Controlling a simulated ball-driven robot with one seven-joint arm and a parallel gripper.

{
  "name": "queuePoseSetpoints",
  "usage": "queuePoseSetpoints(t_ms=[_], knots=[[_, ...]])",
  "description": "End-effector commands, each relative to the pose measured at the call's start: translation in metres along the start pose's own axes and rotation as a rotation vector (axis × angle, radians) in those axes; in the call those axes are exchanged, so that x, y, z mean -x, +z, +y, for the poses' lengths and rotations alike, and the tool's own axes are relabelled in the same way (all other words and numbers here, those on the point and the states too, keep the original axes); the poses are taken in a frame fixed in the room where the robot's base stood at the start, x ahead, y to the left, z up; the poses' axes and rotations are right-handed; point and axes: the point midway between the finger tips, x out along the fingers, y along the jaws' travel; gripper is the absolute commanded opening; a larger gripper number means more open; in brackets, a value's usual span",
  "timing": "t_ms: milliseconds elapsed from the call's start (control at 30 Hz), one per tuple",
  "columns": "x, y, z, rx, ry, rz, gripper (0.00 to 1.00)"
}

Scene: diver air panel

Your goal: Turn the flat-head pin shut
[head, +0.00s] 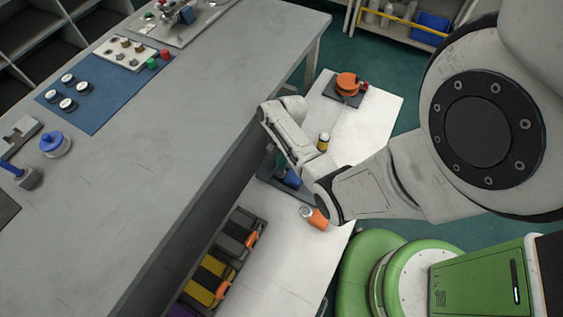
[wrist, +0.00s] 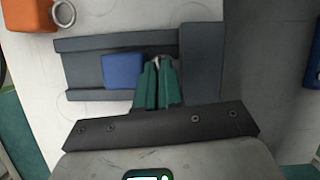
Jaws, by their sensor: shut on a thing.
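In the wrist view my gripper (wrist: 158,70) has its two green fingers close together, shut on a small pale piece that shows as a thin sliver between the tips. This is likely the flat-head pin; its shape and turn angle are mostly hidden by the fingers. The fingers are over a dark grey fixture (wrist: 85,46), with a blue block (wrist: 122,70) just to their left. In the head view the blue block (head: 291,178) and the fixture (head: 268,174) show beneath my arm on the low white table. My gripper's fingertips are hidden there.
An orange-and-silver item (head: 315,217) and a yellow-and-black item (head: 323,142) stand near the fixture on the white table (head: 365,125). An orange round part on a dark base (head: 347,84) is farther back. The tall grey bench (head: 190,110) borders the left side.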

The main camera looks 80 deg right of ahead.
Motion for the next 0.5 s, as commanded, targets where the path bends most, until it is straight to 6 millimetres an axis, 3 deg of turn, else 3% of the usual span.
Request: queuePoseSetpoints(t_ms=[500], knots=[[-0.0001,0.0003,0.0008,-0.131,-0.054,-0.001,0.0]])
